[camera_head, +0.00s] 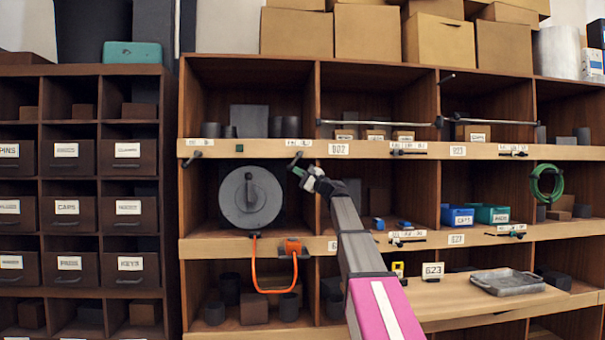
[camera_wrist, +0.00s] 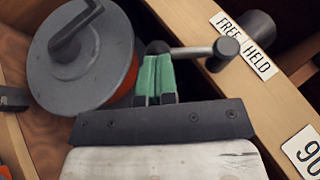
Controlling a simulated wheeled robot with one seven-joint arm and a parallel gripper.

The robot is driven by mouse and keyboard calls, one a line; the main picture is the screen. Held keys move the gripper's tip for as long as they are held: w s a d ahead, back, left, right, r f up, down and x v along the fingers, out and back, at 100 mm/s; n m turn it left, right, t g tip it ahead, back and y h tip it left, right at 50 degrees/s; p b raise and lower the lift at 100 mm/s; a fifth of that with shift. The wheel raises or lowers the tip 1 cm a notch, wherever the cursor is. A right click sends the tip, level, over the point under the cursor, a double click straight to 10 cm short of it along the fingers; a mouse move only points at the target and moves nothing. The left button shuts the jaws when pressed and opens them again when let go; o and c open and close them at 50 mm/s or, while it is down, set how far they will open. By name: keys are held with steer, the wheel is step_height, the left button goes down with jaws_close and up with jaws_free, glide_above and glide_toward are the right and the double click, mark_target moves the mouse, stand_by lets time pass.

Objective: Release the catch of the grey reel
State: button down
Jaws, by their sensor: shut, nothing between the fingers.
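The grey reel (camera_head: 240,215) sits in the middle-row cubby in the head view, with an orange cord hanging below it. It also shows at the upper left of the wrist view (camera_wrist: 85,75), with a dark crank on its face. The catch (camera_head: 296,159) is a small grey lever on the shelf edge above and right of the reel. In the wrist view its grey rod (camera_wrist: 192,51) reaches from the FREE and HELD labels to the fingertips. My gripper (camera_wrist: 156,52) is shut and empty, its green fingers right beside the rod's end; contact is unclear.
The shelf edge with its labels (camera_wrist: 245,45) runs close to the right of my gripper in the wrist view. An orange piece (camera_head: 292,247) is on the lower shelf edge. Blue bins (camera_head: 457,217) and a metal tray (camera_head: 506,282) lie further right.

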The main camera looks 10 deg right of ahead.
steer(key=shift+a+r+m+t, duration=0.2)
steer(key=shift+a+m+t, duration=0.1)
steer(key=shift+a, duration=0.4)
stand_by(0.4)
steer(key=f+v, duration=0.1)
steer(key=v, duration=1.3)
steer(key=shift+a+f, duration=0.2)
steer(key=shift+a, duration=0.05)
steer(key=shift+w, duration=0.1)
